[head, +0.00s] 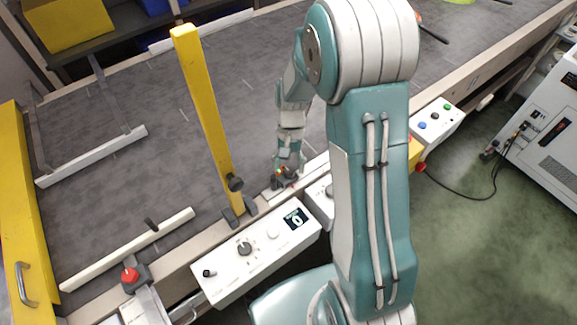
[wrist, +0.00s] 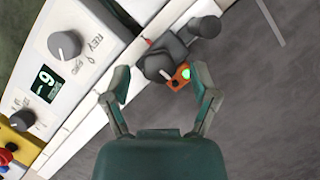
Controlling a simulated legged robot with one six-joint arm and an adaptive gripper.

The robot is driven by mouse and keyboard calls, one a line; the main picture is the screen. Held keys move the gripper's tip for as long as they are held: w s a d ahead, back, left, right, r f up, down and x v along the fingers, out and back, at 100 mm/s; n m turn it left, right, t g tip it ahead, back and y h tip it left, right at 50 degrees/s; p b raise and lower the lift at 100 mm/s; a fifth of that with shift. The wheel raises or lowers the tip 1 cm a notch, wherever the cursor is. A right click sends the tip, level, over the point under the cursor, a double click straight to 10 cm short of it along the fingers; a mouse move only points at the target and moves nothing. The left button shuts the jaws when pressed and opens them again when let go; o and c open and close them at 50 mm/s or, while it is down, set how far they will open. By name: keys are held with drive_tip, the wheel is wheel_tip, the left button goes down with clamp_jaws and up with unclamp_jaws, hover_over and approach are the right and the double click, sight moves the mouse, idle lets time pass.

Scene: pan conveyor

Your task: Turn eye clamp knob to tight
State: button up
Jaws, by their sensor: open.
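In the wrist view, a small orange photo-eye (wrist: 179,80) with a lit green lamp sits in a dark grey clamp (wrist: 173,45) at the conveyor's edge. A rounded grey knob (wrist: 155,66) with a pale pointer line is beside the eye. A larger grey cylinder (wrist: 206,27) stands at the clamp's far end; I cannot tell its role. My gripper (wrist: 161,83) is open and empty, its fingers either side of the eye and pointer knob, with no clear contact. In the head view my gripper (head: 284,178) is low at the near conveyor rail, hiding most of the clamp.
A white control box (head: 256,255) with knobs and a display stands left of my gripper. A yellow post (head: 207,110) rises from the rail nearby. The grey belt (head: 180,130) is clear beyond the rail near my gripper.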

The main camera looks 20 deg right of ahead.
drive_tip(key=v, duration=1.1)
drive_tip(key=shift+r, duration=0.3)
drive_tip(key=shift+w, duration=0.1)
drive_tip(key=s+a+r+n+t+h, duration=0.1)
drive_tip(key=s+r+n+t, duration=0.1)
drive_tip(key=s+r+t, duration=0.3)
drive_tip(key=s+r+n+t, duration=0.2)
drive_tip(key=s+r+t, duration=0.2)
drive_tip(key=s+r, duration=0.4)
drive_tip(key=s, duration=0.6)
drive_tip(key=shift+a+n+t+h, duration=0.4)
